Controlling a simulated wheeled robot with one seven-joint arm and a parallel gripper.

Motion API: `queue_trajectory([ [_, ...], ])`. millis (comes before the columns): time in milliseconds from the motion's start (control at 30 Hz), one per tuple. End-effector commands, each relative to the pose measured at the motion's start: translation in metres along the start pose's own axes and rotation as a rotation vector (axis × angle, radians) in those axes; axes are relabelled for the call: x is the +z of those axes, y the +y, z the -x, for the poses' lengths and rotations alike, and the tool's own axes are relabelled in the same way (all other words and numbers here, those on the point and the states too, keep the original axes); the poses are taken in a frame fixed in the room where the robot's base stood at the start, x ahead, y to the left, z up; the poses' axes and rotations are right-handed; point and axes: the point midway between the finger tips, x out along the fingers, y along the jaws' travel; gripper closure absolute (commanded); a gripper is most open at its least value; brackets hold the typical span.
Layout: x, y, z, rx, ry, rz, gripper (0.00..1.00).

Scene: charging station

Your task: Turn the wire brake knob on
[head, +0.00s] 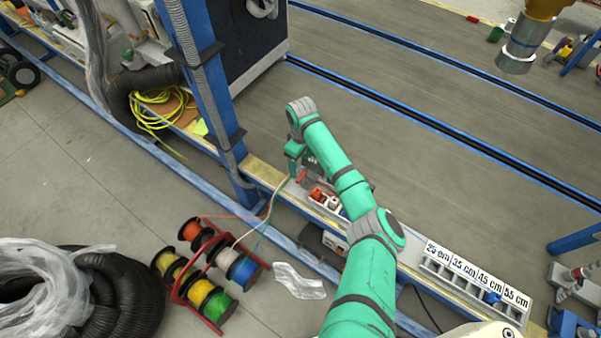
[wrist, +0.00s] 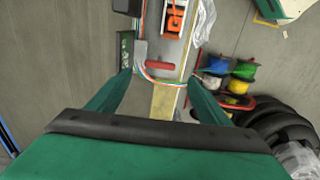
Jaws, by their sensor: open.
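The red knob (wrist: 160,65), which looks like the wire brake knob, is a short bar on a small grey fixture on the rail. In the wrist view it lies between and slightly ahead of my gripper's fingertips (wrist: 159,78), with a gap on both sides. Its turned angle relative to on or off cannot be told. In the head view a small red part (head: 301,176) shows at the fixture beside my gripper (head: 296,168), partly hidden by my arm. My gripper is open and empty. Coloured wires (wrist: 163,81) pass close below the knob.
An orange-and-white device (wrist: 174,20) sits on the rail beyond the knob. A rack of wire spools (head: 207,270) stands on the floor to the left. A blue post (head: 212,90) rises near my gripper. A tray with length labels (head: 475,283) is at the right.

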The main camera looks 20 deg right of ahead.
Motion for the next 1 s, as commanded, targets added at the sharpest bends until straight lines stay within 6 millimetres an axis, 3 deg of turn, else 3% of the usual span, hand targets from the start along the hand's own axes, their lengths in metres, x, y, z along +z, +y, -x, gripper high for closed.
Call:
queue_trajectory([
  [200,0.001,0.0,-0.041,-0.002,-0.002,-0.002,0.28],
  [400,-0.002,-0.001,-0.068,-0.001,-0.001,0.001,0.28],
  [600,-0.003,-0.003,-0.079,-0.001,0.0,0.004,0.28],
  [867,-0.003,-0.002,-0.08,0.0,0.001,0.003,0.28],
  [1000,-0.002,-0.002,-0.08,0.0,0.001,0.002,0.57],
])
